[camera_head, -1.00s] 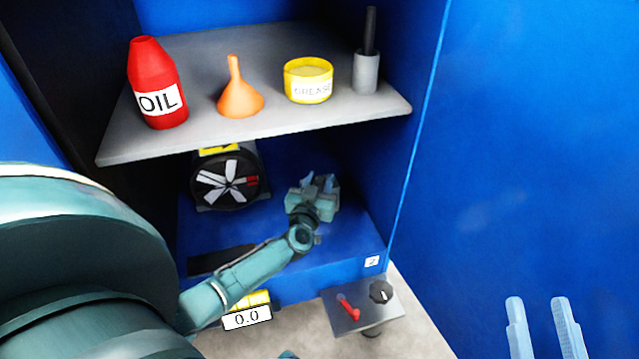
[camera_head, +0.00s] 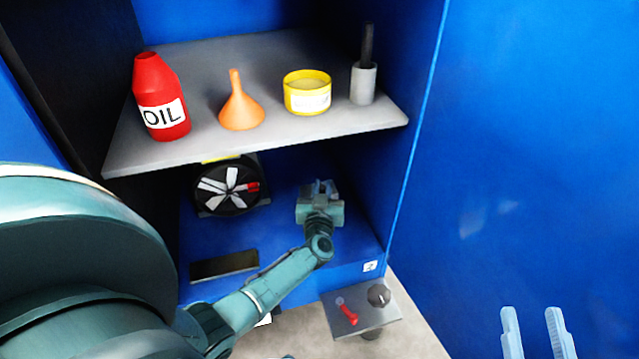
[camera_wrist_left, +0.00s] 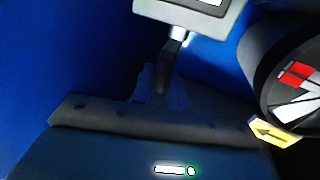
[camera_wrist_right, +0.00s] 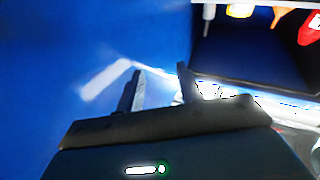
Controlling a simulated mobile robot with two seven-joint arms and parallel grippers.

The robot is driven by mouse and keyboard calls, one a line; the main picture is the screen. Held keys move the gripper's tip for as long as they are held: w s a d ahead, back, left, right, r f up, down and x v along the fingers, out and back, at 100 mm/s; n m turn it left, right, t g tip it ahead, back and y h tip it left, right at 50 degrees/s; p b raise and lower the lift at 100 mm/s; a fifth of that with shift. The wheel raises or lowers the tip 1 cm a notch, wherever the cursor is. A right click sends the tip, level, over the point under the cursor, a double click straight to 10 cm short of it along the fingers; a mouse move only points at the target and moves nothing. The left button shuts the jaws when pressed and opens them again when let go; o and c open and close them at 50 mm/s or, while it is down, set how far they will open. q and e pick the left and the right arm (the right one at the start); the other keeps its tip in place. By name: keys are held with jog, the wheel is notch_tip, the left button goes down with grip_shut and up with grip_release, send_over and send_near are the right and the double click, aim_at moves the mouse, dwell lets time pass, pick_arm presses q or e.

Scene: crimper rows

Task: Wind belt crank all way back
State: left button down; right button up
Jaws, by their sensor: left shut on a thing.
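My left gripper (camera_head: 320,190) is inside the blue cabinet, below the grey shelf. It also shows in the left wrist view (camera_wrist_left: 172,55), shut on a thin piece with a pale end, apparently the crank handle (camera_wrist_left: 179,36); the jaws hide most of it. A black wheel (camera_head: 229,187) with white spokes and one red spoke is left of the gripper in the head view; it also shows at the right of the left wrist view (camera_wrist_left: 292,85), beside a yellow arrow label (camera_wrist_left: 272,132). My right gripper (camera_head: 534,325) is open and empty, outside the cabinet at lower right.
The shelf (camera_head: 205,148) above holds an oil bottle (camera_head: 161,97), an orange funnel (camera_head: 240,107), a yellow tin (camera_head: 307,95) and a grey holder (camera_head: 363,83). A plate (camera_head: 360,298) with a red lever (camera_head: 347,312) and black knob (camera_head: 379,294) stands below.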

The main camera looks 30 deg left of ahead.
pick_arm(q)
jog(key=shift+w+d+n+g+y, duration=0.1)
jog(key=shift+w+n+g+y, duration=0.05)
jog(key=shift+n+g+y, duration=0.35)
pick_arm(e)
jog(key=shift+d+f, duration=0.1)
jog(key=shift+f, duration=0.35)
pick_arm(q)
jog(key=c, duration=1.4)
grip_release()
jog(key=shift+c, duration=0.2)
pick_arm(e)
jog(key=shift+r, duration=0.15)
pick_arm(q)
jog(key=shift+d, duration=0.1)
pick_arm(e)
jog(key=shift+r, duration=0.2)
